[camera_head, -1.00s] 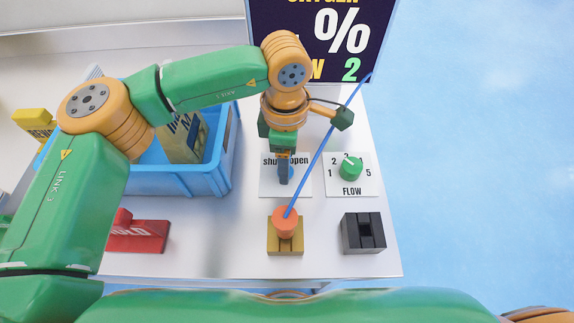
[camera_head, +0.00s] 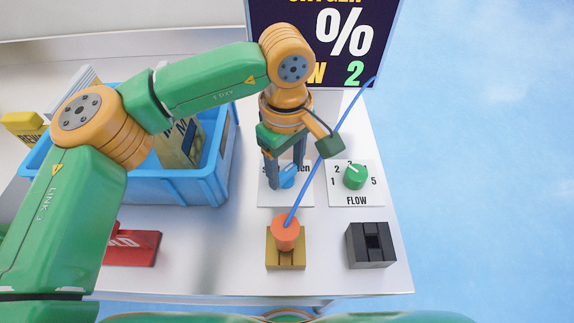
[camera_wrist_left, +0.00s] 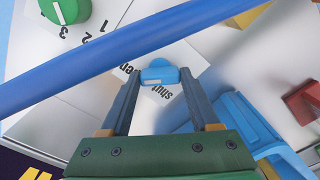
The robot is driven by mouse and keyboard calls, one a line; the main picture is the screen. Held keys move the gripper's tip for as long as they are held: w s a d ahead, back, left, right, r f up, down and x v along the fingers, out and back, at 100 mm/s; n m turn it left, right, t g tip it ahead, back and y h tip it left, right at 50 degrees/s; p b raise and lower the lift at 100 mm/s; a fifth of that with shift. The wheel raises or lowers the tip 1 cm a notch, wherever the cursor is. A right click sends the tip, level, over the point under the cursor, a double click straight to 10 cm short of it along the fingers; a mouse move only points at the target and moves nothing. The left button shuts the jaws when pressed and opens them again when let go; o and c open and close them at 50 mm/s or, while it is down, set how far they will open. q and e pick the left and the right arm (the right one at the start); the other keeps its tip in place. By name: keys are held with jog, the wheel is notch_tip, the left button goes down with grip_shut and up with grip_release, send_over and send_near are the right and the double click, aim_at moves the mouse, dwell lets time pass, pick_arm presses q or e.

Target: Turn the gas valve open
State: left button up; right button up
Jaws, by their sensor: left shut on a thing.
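The blue valve handle (camera_head: 288,176) stands on a white plate marked shut and open (camera_head: 270,199), partly hidden by my gripper. My left gripper (camera_head: 286,182) points down over it, one finger on each side. In the left wrist view the handle (camera_wrist_left: 160,75) sits between the fingertips of my left gripper (camera_wrist_left: 159,84), which is shut on it. The handle's exact angle against the printed words is hard to tell. My right gripper is not in view.
A green FLOW dial (camera_head: 355,176) is just right of the valve. A blue cord crosses beside my gripper to an orange plug in a yellow block (camera_head: 286,258). A black block (camera_head: 370,245), red block (camera_head: 131,248) and blue crate (camera_head: 195,187) are nearby.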

aim_at(285, 170)
pick_arm(q)
jog(key=shift+r, duration=0.1)
dwell(0.4)
jog(key=o, duration=1.4)
jog(key=shift+w+a, duration=0.1)
jog(key=shift+c, duration=0.2)
notch_tip(285, 170, up, 7)
